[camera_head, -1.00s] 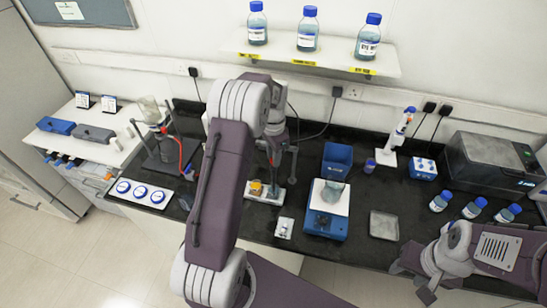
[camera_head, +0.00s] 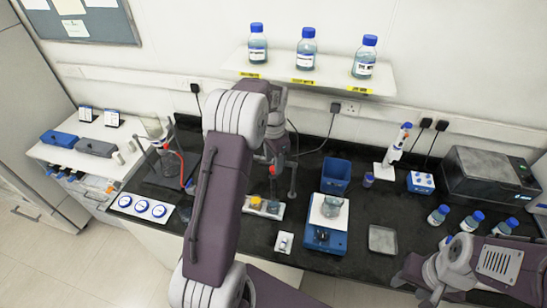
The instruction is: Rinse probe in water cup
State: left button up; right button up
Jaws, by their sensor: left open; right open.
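A white tray (camera_head: 275,215) on the black bench holds small cups: one with a yellow-orange top (camera_head: 255,202) and a darker one (camera_head: 272,206) beside it. I cannot tell which cup holds water. A thin upright stand (camera_head: 293,180) rises at the tray's right. My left gripper (camera_head: 272,165) is open above the back of the tray, partly hidden by my own arm. A small reddish tip (camera_head: 272,171) shows below it; I cannot tell whether this is the probe. My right gripper (camera_head: 428,295) is open and empty at the bench's front right.
A stirrer stand with glassware (camera_head: 165,165) is at the left. Bottles line the shelf (camera_head: 310,75).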

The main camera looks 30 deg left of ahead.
pick_arm(q)
notch_tip(320, 180, up, 8)
jog(key=b, duration=0.1)
jog(key=shift+f, duration=0.1)
jog(key=shift+s+d+b, duration=0.1)
jog(key=shift+b, duration=0.2)
jog(key=s+d+f+n+b, duration=0.2)
jog(key=s+d+f+b, duration=0.1)
jog(key=s+f, duration=0.3)
jog(key=s+d+f+n+b, duration=0.2)
jog(key=s+d+f+b, duration=0.2)
jog(key=f, duration=0.6)
jog(key=s+d+f+n+t+b, duration=0.1)
jog(key=s+d+f+n+b, duration=0.1)
jog(key=s+f+b, duration=0.5)
jog(key=shift+s+d+f+n, duration=0.3)
jog(key=shift+s+d+f, duration=0.6)
jog(key=shift+s, duration=0.3)
